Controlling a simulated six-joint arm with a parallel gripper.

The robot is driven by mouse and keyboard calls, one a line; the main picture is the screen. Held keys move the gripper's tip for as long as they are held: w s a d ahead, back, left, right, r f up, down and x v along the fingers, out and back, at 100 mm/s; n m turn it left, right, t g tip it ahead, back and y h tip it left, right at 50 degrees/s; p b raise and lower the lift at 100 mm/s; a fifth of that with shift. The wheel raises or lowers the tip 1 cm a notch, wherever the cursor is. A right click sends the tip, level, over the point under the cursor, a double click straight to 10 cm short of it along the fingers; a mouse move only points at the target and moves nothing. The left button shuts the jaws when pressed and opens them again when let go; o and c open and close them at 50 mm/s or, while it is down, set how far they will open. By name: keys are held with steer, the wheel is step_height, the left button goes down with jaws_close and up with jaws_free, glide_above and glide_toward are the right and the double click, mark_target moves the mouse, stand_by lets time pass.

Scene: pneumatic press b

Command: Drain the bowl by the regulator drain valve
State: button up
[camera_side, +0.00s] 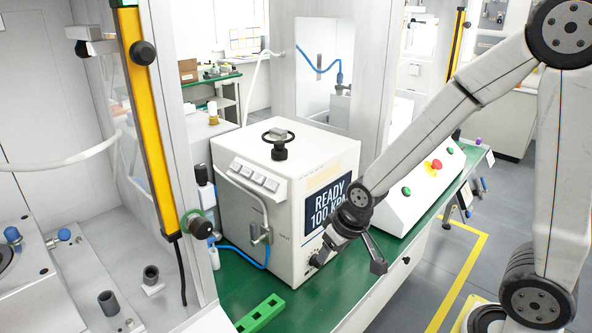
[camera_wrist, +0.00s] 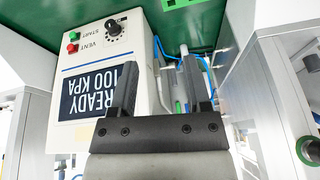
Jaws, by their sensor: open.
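A slim upright unit with a dark top (camera_side: 201,175), which looks like the regulator, stands left of the white press box in the side view. A pale bowl-like part (camera_side: 214,258) sits low beneath it by a blue hose; its drain valve is too small to make out. In the wrist view, pale tubular parts and blue hose (camera_wrist: 184,75) show beside the box, partly behind a finger. My gripper (camera_side: 350,258) is open and empty at the box's front right corner, away from the regulator. In the wrist view its fingers (camera_wrist: 158,90) stand apart before the box.
The white box (camera_side: 285,195) has a display reading READY 100 KPA (camera_wrist: 98,90), VENT and START buttons, and a black knob (camera_wrist: 113,27). A yellow post (camera_side: 150,110) stands at left. A green block (camera_side: 260,313) lies on the green bench. A sloped button panel (camera_side: 425,178) is behind.

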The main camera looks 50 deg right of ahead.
steer(key=w+a+f+m+t, duration=0.2)
steer(key=w+f+m+t, duration=0.15)
steer(key=w, duration=0.65)
steer(key=w+a+f+m+t, duration=0.1)
steer(key=w+f+m+t, duration=0.2)
steer(key=w, duration=0.8)
steer(key=w+a+f+m+t, duration=0.2)
steer(key=w+f+m+t, duration=0.15)
steer(key=w+m, duration=0.2)
steer(key=m+t, duration=0.4)
glide_toward(211, 242)
steer(key=shift+w, duration=0.6)
steer(key=shift+w, duration=0.2)
steer(key=shift+w, duration=3.65)
jaws_close()
